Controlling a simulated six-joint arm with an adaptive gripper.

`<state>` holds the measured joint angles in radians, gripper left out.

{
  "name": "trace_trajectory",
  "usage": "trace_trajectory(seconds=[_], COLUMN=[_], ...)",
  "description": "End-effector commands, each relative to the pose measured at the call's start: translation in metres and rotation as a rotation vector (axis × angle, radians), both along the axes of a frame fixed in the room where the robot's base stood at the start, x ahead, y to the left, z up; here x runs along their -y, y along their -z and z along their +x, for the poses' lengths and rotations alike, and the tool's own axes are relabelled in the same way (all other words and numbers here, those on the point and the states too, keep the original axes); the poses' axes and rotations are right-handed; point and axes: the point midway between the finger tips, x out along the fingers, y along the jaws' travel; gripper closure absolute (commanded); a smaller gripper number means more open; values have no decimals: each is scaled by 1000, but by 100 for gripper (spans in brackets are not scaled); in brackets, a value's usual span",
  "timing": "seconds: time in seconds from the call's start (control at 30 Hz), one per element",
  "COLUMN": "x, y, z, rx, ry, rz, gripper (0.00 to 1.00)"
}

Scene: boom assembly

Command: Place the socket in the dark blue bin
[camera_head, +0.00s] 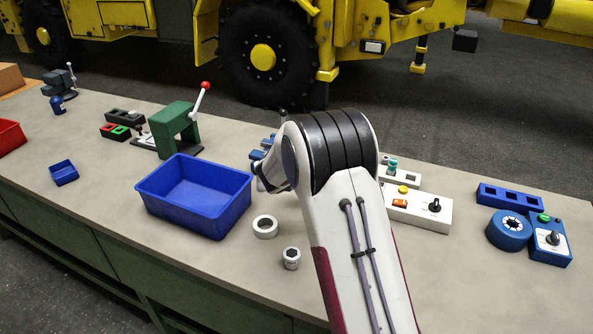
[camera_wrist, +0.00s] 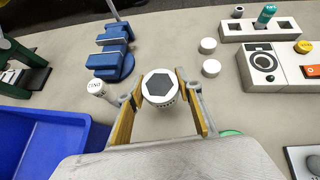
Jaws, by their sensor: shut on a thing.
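The socket (camera_wrist: 159,86) is a short white cylinder with a dark hexagonal hole in its top. In the wrist view it sits upright between the yellow-lined fingers of my gripper (camera_wrist: 160,92), which is shut on it. Whether it touches the table cannot be told. The dark blue bin (camera_head: 195,188) is a large open box left of my arm in the head view, and looks empty. Its near part shows at the lower left of the wrist view (camera_wrist: 45,145), left of my gripper. In the head view my arm hides the gripper's fingers and the held socket.
A white ring (camera_head: 265,226) and another socket-like white cylinder (camera_head: 291,258) stand right of the bin. A green lever press (camera_head: 176,130) stands behind it. A small blue bin (camera_head: 64,172) lies left. A white control box (camera_head: 418,209) and a blue round part (camera_head: 508,231) are right.

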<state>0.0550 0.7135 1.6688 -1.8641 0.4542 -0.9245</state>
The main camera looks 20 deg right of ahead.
Motion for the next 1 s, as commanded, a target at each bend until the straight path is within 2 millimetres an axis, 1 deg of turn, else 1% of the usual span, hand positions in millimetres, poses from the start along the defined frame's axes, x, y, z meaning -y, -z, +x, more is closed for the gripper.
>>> trace_trajectory(seconds=[0.37, 0.47, 0.57, 0.67, 0.77, 1.0], x=[-1, -4, -11, -23, -40, -91], y=[0, -1, -2, -4, -8, -18], z=[1, 4, 10, 21, 34, 69], rx=[1, 1, 2, 3, 7, 12], ry=[-2, -13, -40, -82, -139, -313], rz=[0, 0, 1, 0, -1, -13], gripper=[95, 95, 95, 95, 95, 95])
